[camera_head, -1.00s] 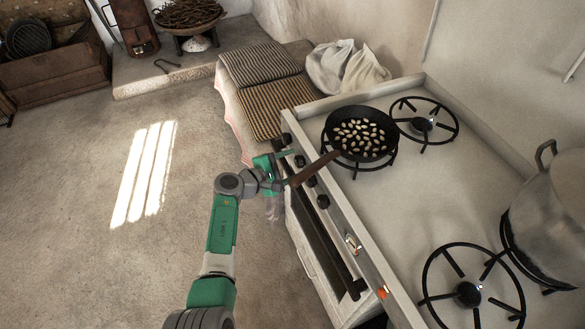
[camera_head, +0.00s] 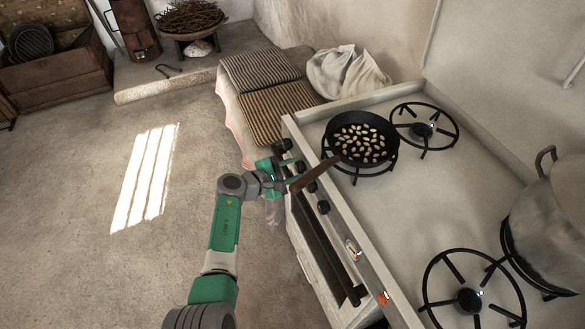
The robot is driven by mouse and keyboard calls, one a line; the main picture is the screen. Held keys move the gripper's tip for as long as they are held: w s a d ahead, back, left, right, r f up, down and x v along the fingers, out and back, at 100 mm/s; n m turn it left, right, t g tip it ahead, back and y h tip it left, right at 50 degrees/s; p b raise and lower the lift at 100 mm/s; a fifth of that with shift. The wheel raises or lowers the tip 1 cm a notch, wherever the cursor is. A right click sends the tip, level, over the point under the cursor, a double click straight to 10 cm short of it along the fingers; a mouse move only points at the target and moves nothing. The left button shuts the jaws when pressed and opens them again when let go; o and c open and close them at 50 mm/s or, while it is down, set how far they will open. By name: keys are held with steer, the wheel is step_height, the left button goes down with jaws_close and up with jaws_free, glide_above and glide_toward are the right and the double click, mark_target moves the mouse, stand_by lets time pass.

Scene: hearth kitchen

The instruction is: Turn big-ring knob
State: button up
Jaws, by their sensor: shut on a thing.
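My gripper (camera_head: 289,165) is at the far-left part of this row, shut on a knob there. Its fingers and the pan handle partly cover that knob, so its angle cannot be told. A black pan (camera_head: 361,138) with pale pieces in it sits on the far-left ring.
The pan's brown handle (camera_head: 318,174) sticks out over the stove's front edge, close to my gripper. A large metal pot (camera_head: 550,225) stands at the right. Two rings (camera_head: 424,129) (camera_head: 470,300) are bare. The floor (camera_head: 90,220) at the left is clear.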

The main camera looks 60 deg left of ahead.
steer(key=shift+a+r+n+g+h+p, duration=0.1)
steer(key=shift+r+n+g+h+p, duration=0.15)
steer(key=shift+n+h+p, duration=0.4)
steer(key=n+b, duration=0.1)
steer(key=n+h, duration=0.1)
steer(key=n, duration=0.1)
steer(key=shift+a+f+h+b, duration=0.2)
steer(key=shift+f+h+b, duration=0.05)
steer(key=shift+b, duration=0.15)
steer(key=n+b, duration=0.1)
steer(key=n+h+b, duration=0.1)
steer(key=b, duration=0.1)
steer(key=shift+a+f+g+h, duration=0.1)
steer(key=shift+f+g+h, duration=0.05)
steer(key=shift+g+h, duration=0.15)
steer(key=n+b, duration=0.1)
steer(key=b, duration=0.2)
steer(key=shift+h, duration=0.4)
steer(key=shift+n+h+b, duration=0.4)
steer(key=shift+n+b, duration=0.15)
steer(key=shift+b, duration=0.1)
steer(key=shift+r, duration=0.2)
steer(key=o, duration=1)
